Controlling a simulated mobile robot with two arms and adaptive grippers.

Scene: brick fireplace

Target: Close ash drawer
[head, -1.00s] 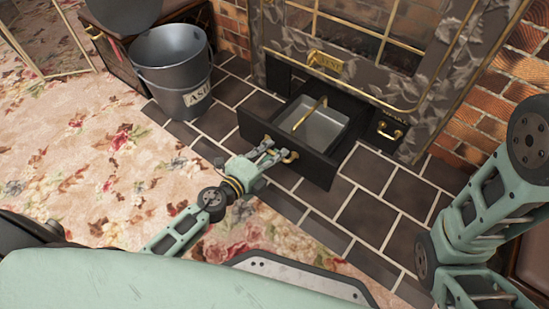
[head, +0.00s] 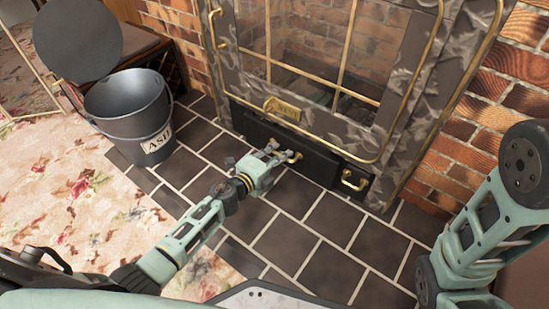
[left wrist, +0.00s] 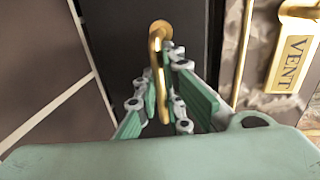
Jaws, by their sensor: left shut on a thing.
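The ash drawer is the black-fronted drawer (head: 316,166) low in the fireplace. Its front now sits against or very close to the stove body, and no open tray shows; I cannot tell if a thin gap is left. My left gripper (head: 272,153) is at the drawer front, shut on its brass handle (head: 295,157). In the left wrist view the brass handle (left wrist: 160,75) stands between the fingers of the left gripper (left wrist: 170,90), against the dark drawer front (left wrist: 197,30). My right arm shows at the right, but its gripper is outside the view.
A grey ash bucket (head: 138,122) with its round lid raised stands left on the dark tiles. The tiled floor before the fireplace is clear.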

